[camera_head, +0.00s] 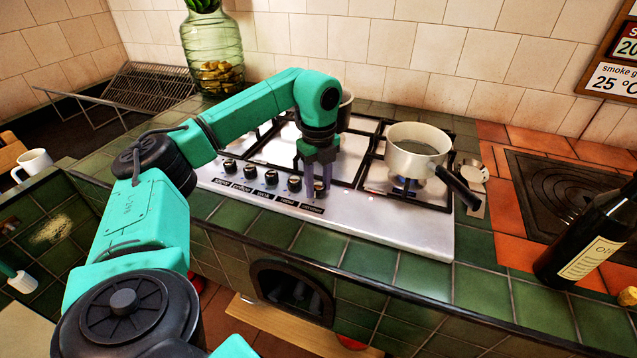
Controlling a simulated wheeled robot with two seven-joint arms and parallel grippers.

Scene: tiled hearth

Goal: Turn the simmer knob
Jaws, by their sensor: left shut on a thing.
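The hob (390,228) has a row of several black knobs along its front left, with small labels below them. My left gripper (315,190) points down at the right end of the row. Its fingers are shut around the rightmost knob (319,188), which they partly hide. The label under that knob (312,210) is too small to read surely. The other knobs, such as the one beside it (294,184), stand free to the left. My right gripper is not in view.
A cream saucepan (416,150) sits on the right burner over a blue flame, its black handle (458,187) pointing front right. A dark pot (345,110) stands behind my arm. A dark bottle (590,235) stands at right, a green glass jar (212,55) at back left.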

